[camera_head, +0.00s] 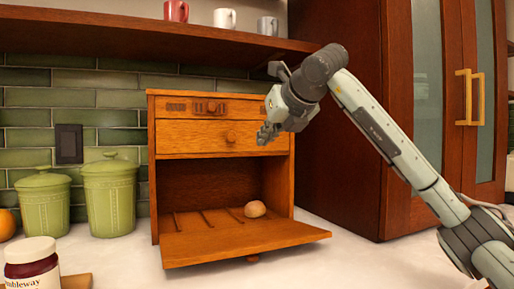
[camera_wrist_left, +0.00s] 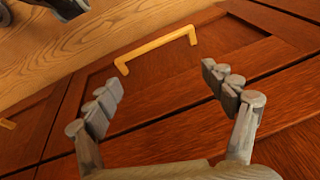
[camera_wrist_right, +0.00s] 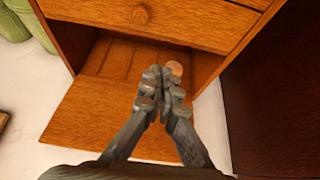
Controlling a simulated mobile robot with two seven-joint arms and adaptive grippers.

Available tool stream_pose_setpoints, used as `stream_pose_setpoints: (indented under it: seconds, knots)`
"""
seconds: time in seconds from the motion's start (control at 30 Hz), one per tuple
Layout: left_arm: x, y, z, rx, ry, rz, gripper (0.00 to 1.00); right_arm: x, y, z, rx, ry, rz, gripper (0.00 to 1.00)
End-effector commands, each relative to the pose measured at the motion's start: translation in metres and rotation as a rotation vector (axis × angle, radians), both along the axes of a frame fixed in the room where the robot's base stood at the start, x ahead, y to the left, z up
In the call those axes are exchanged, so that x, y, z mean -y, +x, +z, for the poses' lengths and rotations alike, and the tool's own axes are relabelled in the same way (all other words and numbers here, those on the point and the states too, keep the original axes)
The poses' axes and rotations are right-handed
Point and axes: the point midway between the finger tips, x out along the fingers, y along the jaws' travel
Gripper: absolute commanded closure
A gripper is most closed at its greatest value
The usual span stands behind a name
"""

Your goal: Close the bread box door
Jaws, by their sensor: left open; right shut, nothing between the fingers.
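The wooden bread box (camera_head: 222,138) stands on the counter with drawers above and an open compartment below. Its door (camera_head: 245,240) is folded down flat at the front, with a small knob (camera_head: 252,258) under its front edge. A round bread roll (camera_head: 255,209) sits inside near the opening. My right gripper (camera_head: 266,134) is shut and empty, in front of the box's upper right side, above the door. In the right wrist view the shut fingers (camera_wrist_right: 160,82) overlap the door and opening. My left gripper (camera_wrist_left: 165,95) is open and empty, over a cabinet front with a brass handle (camera_wrist_left: 155,48).
Two green canisters (camera_head: 110,195) stand left of the box. A jam jar (camera_head: 32,268) is at the front left. A tall dark cabinet (camera_head: 345,150) stands to the right. A shelf with mugs (camera_head: 224,18) runs above. White counter is clear right of the door.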

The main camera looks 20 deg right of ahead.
Motion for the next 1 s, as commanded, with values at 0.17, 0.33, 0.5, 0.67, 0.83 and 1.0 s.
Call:
stream_pose_setpoints:
  seconds: [0.17, 0.33, 0.5, 0.67, 0.83, 1.0]
  knots:
    - [0.0, 0.0, 0.0, 0.0, 0.0, 0.0, 0.17, 0.0, -0.022, 0.012, 0.002, 0.0, 0.001, 1.0]
    - [0.0, 0.0, 0.0, 0.0, 0.0, 0.0, 0.17, 0.001, -0.029, 0.015, 0.001, 0.0, 0.0, 1.0]
    - [0.0, 0.0, 0.0, 0.001, 0.0, 0.0, 0.17, 0.001, -0.029, 0.015, 0.0, 0.0, 0.0, 1.0]
    - [0.0, 0.0, 0.0, 0.001, 0.0, 0.0, 0.17, 0.001, -0.028, 0.014, 0.0, 0.0, 0.0, 1.0]
    - [0.0, 0.001, 0.0, 0.001, 0.0, 0.0, 0.17, 0.0, -0.015, 0.007, -0.003, 0.001, 0.002, 1.0]
    - [0.0, 0.001, 0.0, 0.002, 0.0, 0.0, 0.17, -0.001, 0.013, -0.008, -0.004, 0.002, 0.0, 1.0]
